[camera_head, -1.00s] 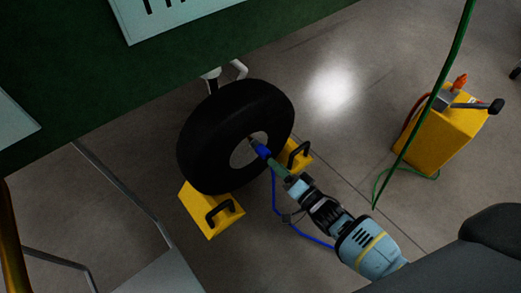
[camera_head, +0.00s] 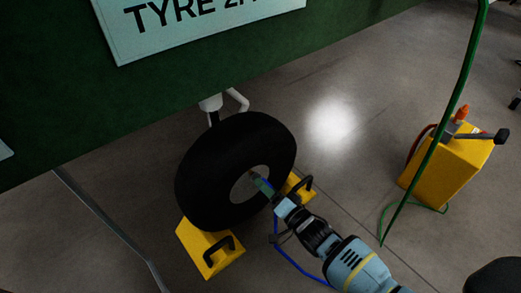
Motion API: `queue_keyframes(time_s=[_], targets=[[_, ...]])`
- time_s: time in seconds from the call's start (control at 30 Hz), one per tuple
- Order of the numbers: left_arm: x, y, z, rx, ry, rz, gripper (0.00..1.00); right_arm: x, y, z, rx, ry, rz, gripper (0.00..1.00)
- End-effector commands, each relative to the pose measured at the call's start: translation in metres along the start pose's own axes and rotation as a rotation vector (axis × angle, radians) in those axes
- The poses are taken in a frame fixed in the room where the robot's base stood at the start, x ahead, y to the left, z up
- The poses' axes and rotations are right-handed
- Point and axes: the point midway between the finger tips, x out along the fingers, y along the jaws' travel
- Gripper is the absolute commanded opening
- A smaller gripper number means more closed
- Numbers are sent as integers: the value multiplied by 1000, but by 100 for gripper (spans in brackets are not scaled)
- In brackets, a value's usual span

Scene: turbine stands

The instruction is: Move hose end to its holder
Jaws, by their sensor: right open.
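A blue hose (camera_head: 292,262) runs from the floor up to the hub of a black tyre (camera_head: 212,160). Its blue end (camera_head: 268,182) is at the hub, partly hidden by my right gripper. My right gripper (camera_head: 263,186) reaches in from the lower right, with its tip at the hose end. Its jaws are open; the gap between the fingers is hard to make out. I cannot tell if the end still touches the valve. No holder can be clearly identified. My left gripper is not in view.
Yellow chocks (camera_head: 208,250) with black handles flank the tyre. A yellow box (camera_head: 445,168) with a red hose and an orange top stands at the right. A green hose (camera_head: 455,95) hangs in front of it. A green panel (camera_head: 60,100) fills the upper left. Grey floor is open between.

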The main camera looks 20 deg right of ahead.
Motion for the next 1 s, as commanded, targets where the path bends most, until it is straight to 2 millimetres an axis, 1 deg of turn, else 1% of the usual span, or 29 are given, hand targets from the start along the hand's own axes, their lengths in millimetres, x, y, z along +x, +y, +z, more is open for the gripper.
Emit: queue_keyframes(time_s=[0.2, 0.6, 1.0], targets=[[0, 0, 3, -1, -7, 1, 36, 0, 3, 0, 0, 0, -1, 55], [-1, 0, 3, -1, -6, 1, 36, 0, 3, 0, 0, 0, -1, 55], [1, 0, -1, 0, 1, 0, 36, 0, 3, 0, 0, 0, 0, 2]])
